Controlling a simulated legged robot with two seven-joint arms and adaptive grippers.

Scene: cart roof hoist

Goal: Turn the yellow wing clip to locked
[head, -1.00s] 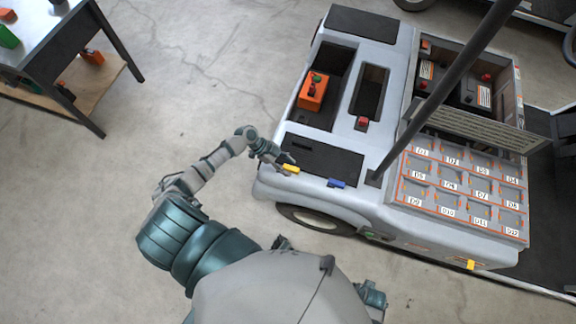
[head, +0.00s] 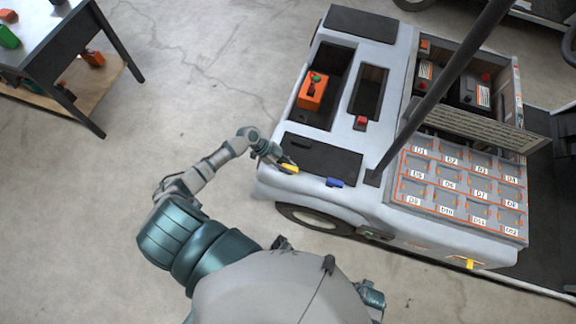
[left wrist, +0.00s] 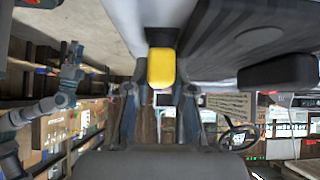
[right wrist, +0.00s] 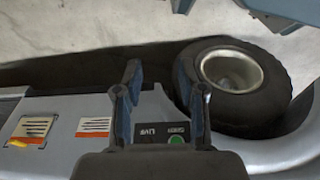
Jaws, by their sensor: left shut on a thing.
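The yellow wing clip (head: 290,168) sits at the near-left corner of the cart, by the edge of a dark panel (head: 318,160). My left gripper (head: 284,163) is at the clip and shut on it. In the left wrist view the yellow clip (left wrist: 161,68) shows just beyond and between the fingertips, which hide part of its base. A blue clip (head: 334,182) lies to its right on the same edge. My right gripper (right wrist: 160,90) is open and empty beside the cart's side, over a small panel with a green button (right wrist: 176,140). No locked marking is readable.
A dark slanted post (head: 440,95) rises from the cart right of the blue clip. A numbered compartment grid (head: 464,190) is farther right. An orange box (head: 312,92) sits in a recess. A wheel (right wrist: 232,75) is near my right gripper.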

